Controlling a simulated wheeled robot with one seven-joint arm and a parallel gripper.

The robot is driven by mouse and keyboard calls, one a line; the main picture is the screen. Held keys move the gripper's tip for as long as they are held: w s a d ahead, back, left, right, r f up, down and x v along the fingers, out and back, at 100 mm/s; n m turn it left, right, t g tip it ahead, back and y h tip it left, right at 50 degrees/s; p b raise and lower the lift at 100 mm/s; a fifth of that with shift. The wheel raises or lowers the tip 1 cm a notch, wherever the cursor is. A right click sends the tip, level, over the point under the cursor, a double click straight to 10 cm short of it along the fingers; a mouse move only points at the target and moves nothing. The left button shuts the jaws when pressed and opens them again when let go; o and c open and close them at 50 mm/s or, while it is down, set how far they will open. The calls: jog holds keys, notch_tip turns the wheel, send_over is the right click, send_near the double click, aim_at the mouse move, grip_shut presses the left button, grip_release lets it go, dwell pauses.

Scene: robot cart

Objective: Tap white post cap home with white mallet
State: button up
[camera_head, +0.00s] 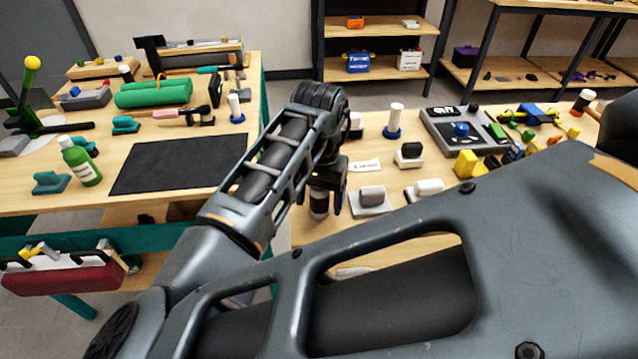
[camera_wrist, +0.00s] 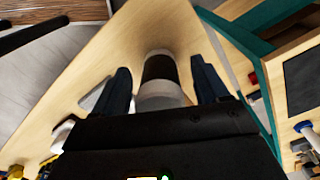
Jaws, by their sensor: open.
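My gripper (camera_wrist: 162,88) is open, its two dark fingers on either side of a short cylinder (camera_wrist: 158,70) with white ends and a black middle band. In the wrist view there are gaps between the fingers and the cylinder. In the head view my gripper (camera_head: 326,188) points down at the near left of the right bench, and the cylinder (camera_head: 318,207) shows partly below it. It may be the white mallet, but I cannot tell. A white post (camera_head: 395,119) stands upright in a blue base behind, to the right. I cannot make out the white cap for certain.
Grey and white blocks (camera_head: 370,193) lie just right of my gripper on the bench (camera_head: 310,236). A black-and-white block (camera_head: 410,153) and a grey tray (camera_head: 440,132) stand farther back. The left bench, with a dark mat (camera_head: 180,163), lies across a gap.

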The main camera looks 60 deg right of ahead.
jog(key=shift+f, duration=0.7)
jog(key=shift+c, duration=0.4)
jog(key=c, duration=1.2)
jog(key=o, duration=0.9)
jog(key=shift+r, duration=0.15)
jog(key=shift+r+p, duration=2.05)
jog(key=shift+r, duration=0.1)
jog(key=shift+c, duration=0.2)
